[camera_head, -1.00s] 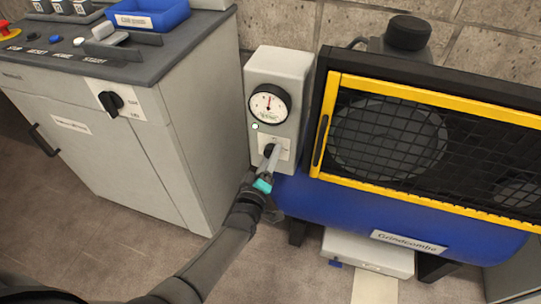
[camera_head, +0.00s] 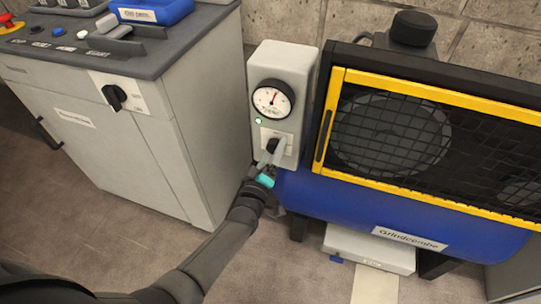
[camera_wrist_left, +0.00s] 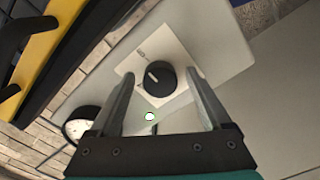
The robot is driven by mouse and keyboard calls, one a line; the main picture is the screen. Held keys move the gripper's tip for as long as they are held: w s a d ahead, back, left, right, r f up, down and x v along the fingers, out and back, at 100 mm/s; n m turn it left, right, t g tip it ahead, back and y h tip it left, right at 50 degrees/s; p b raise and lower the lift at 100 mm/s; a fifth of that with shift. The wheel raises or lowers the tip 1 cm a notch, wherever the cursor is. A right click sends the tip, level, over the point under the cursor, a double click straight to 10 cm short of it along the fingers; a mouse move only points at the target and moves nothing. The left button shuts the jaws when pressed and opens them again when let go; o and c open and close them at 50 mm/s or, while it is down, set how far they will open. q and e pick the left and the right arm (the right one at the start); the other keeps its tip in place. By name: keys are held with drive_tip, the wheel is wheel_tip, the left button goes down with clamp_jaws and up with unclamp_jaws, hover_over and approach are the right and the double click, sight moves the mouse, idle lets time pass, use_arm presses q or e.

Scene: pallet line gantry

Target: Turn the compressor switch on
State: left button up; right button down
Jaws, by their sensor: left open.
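The compressor switch is a round black knob (camera_wrist_left: 160,78) with a pale mark, on a white plate in the left wrist view. In the head view the knob (camera_head: 272,146) is partly hidden by my fingers. It sits on the grey control box (camera_head: 284,62), below a round gauge (camera_head: 271,98) and a small lit green lamp (camera_head: 258,121). My left gripper (camera_head: 274,152) is open in front of the switch. In the left wrist view its two fingers (camera_wrist_left: 163,75) stand either side of the knob, with gaps between. My right gripper is not in view.
The blue compressor tank (camera_head: 350,205) with a yellow-framed mesh guard (camera_head: 330,120) stands right of the box. A grey cabinet (camera_head: 150,150) with another black knob (camera_head: 114,96) stands at left. Open floor lies in front.

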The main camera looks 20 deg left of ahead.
use_arm(q)
drive_tip(key=s+p, duration=0.4)
drive_tip(key=s, duration=1.1)
drive_tip(key=shift+s+a, duration=0.15)
drive_tip(key=shift+a, duration=0.15)
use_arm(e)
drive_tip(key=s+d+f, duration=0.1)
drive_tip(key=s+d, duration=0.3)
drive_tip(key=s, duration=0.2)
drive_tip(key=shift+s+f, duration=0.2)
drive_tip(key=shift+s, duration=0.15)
